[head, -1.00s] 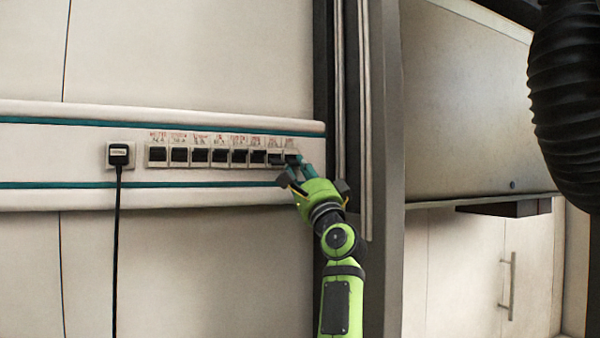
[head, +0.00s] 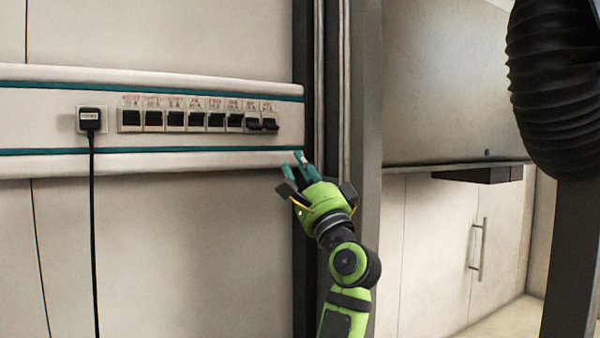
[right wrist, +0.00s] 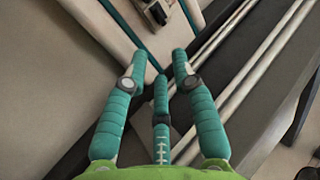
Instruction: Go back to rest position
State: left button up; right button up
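My right gripper (head: 297,166) is green with teal fingers. It is just below and right of the switch row, apart from the switches, and empty. In the right wrist view its teal fingers (right wrist: 160,68) stand apart with nothing between them. The row of black switches (head: 196,121) sits on the white wall rail (head: 210,163), with small red labels above. The two switches at its right end (head: 262,125) look set differently from the others. A bit of the row's end (right wrist: 153,12) shows at the top of the right wrist view. My left gripper is in neither view.
A black plug (head: 89,118) with a hanging cord sits in a socket left of the switches. A dark vertical post (head: 366,120) stands close behind my right arm. A ribbed black hose (head: 556,90) hangs at the right. A cabinet (head: 440,250) stands beyond the post.

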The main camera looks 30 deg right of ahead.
jog(key=shift+s+f, duration=0.15)
jog(key=shift+s, duration=0.1)
dwell(0.3)
